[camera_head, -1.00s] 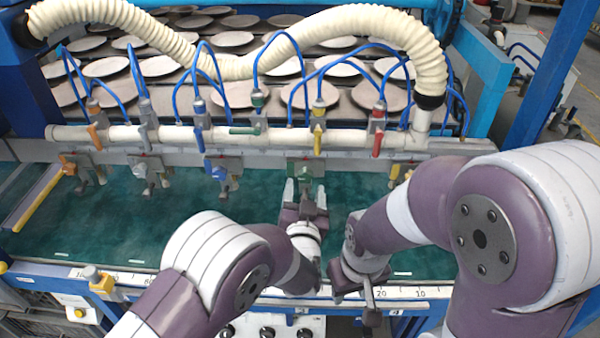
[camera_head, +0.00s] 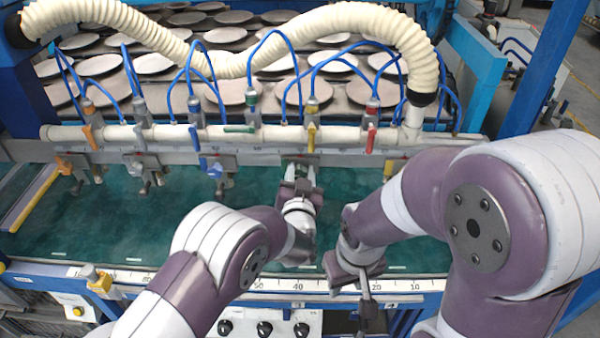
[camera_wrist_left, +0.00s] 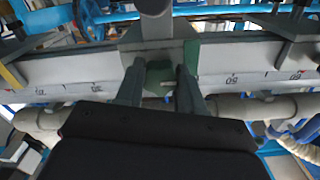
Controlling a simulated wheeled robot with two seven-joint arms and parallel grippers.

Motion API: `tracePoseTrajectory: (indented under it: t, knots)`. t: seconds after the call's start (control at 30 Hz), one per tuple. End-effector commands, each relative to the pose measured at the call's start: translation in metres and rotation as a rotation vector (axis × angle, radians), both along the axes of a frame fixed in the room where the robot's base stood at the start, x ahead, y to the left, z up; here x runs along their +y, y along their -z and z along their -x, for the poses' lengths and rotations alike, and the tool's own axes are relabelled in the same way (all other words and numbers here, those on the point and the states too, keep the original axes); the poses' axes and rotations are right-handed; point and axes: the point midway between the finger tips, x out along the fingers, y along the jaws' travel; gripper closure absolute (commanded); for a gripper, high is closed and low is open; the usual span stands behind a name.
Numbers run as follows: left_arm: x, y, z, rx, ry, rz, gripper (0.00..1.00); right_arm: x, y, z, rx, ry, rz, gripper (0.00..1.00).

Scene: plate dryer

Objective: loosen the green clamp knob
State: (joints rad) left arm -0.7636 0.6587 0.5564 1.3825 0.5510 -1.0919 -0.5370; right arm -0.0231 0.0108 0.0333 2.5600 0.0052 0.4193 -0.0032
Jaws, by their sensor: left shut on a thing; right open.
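The green clamp sits on the grey rail, and my left gripper (camera_head: 302,172) largely hides it in the head view. In the left wrist view the green clamp knob (camera_wrist_left: 160,76) is between the two fingers of my left gripper (camera_wrist_left: 158,88), with the clamp's green side (camera_wrist_left: 191,56) behind them. The left gripper is shut on the knob. My right gripper (camera_head: 366,300) hangs near the front ruler edge, apart from the clamps. It is open, and its fingertips are hard to make out.
A blue clamp (camera_head: 211,170), a white clamp (camera_head: 137,166) and an orange clamp (camera_head: 66,165) stand left along the rail. A yellow clamp (camera_head: 393,167) is on the right. A cream pipe with valves and blue hoses runs above.

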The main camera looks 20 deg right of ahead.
Motion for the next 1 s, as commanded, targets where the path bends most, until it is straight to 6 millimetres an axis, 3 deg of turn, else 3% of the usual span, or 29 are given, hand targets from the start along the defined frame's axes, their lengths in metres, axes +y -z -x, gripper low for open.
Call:
tracePoseTrajectory:
  t: [0.37, 1.0]
  knots:
    - [0.0, 0.0, -0.001, 0.013, 0.0, 0.076, 0.93, 0.0, 0.014, 0.0, 0.0, 0.0, 0.0, 0.57]
    - [0.002, 0.001, -0.002, 0.162, 0.001, 0.618, 0.93, 0.0, 0.096, 0.0, 0.0, 0.0, 0.0, 0.57]
